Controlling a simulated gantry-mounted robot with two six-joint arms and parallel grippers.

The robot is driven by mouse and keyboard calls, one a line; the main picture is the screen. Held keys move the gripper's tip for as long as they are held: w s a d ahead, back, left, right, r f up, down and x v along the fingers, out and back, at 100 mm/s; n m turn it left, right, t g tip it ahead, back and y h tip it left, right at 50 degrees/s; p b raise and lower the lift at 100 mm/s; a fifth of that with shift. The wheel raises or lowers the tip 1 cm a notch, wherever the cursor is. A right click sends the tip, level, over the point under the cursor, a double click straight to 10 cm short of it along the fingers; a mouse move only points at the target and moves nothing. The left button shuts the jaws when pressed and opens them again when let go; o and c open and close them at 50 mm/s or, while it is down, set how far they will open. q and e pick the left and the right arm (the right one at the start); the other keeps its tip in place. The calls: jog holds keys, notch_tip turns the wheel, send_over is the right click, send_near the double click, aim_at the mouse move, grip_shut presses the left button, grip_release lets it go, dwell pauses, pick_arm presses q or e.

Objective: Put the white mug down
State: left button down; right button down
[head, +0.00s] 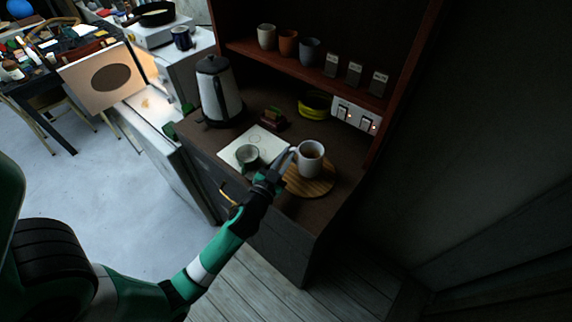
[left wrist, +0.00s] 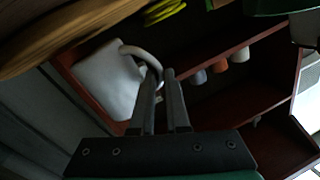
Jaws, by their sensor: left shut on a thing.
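The white mug (head: 311,162) stands upright over the round wooden board (head: 322,184) on the dark counter, with something brown inside. My left gripper (head: 284,166) is at the mug's left side, shut on its handle. The left wrist view shows the white mug (left wrist: 108,82) close up, with its curved handle (left wrist: 146,54) at the fingertips (left wrist: 160,76). The wooden board (left wrist: 60,30) fills the upper left there. I cannot tell whether the mug's base touches the board. My right gripper is not in view.
Cups line the shelf (head: 330,73) above. The counter's front right is clear.

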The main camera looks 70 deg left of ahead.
pick_arm(q)
jog(key=shift+s+f, duration=0.1)
jog(key=shift+f, duration=0.55)
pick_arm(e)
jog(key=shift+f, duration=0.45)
pick_arm(q)
jog(key=shift+f, duration=0.15)
jog(key=c, duration=1.4)
grip_release()
jog(key=shift+f+b, duration=0.15)
jog(key=shift+b, duration=0.15)
jog(key=o, duration=0.5)
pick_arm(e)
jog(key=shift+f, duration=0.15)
